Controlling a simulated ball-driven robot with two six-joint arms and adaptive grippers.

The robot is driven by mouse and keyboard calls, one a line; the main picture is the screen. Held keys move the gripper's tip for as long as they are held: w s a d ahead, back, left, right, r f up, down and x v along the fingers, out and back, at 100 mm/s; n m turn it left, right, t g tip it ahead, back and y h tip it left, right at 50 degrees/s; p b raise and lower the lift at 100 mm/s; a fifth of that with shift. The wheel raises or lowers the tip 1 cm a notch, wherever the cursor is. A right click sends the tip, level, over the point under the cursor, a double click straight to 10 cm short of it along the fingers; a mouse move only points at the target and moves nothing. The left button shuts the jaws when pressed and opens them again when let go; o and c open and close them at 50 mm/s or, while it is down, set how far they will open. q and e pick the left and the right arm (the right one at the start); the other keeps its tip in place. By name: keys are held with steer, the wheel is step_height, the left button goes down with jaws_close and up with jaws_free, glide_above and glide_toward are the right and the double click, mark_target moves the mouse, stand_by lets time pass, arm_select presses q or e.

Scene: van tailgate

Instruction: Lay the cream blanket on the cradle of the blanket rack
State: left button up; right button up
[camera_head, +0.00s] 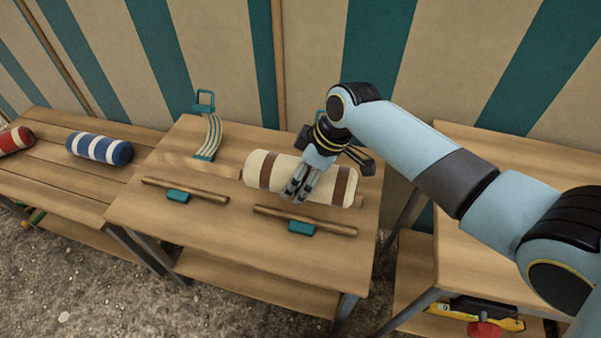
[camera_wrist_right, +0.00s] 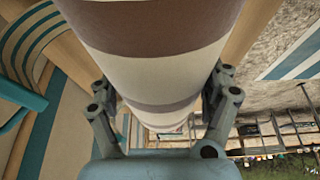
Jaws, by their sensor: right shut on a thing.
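The cream blanket (camera_head: 285,172) is a roll with brown bands. My right gripper (camera_head: 300,190) is shut on it near its middle, from above. In the right wrist view the blanket (camera_wrist_right: 165,75) fills the space between the two fingers (camera_wrist_right: 162,125). In the head view the roll is over the right part of the rack table (camera_head: 230,245), behind a wooden rail with a teal foot (camera_head: 305,222). The roll and my gripper hide what is under and behind it, and I cannot tell whether it touches a support. My left gripper is not in view.
A similar wooden rail (camera_head: 185,190) and a curved, striped teal-and-cream piece (camera_head: 208,137) are on the table's left. A blue-and-white roll (camera_head: 100,149) and a red-and-white roll (camera_head: 14,140) lie on the left bench. Another table (camera_head: 500,165) stands at the right. A striped wall closes the back.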

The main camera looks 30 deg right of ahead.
step_height(320, 180, down, 3)
steer(key=b, duration=0.2)
steer(key=shift+b, duration=0.35)
steer(key=shift+f+b, duration=0.6)
steer(key=shift+f, duration=0.9)
steer(key=o, duration=1.4)
steer(key=v, duration=1.2)
steer(key=shift+a+r, duration=0.1)
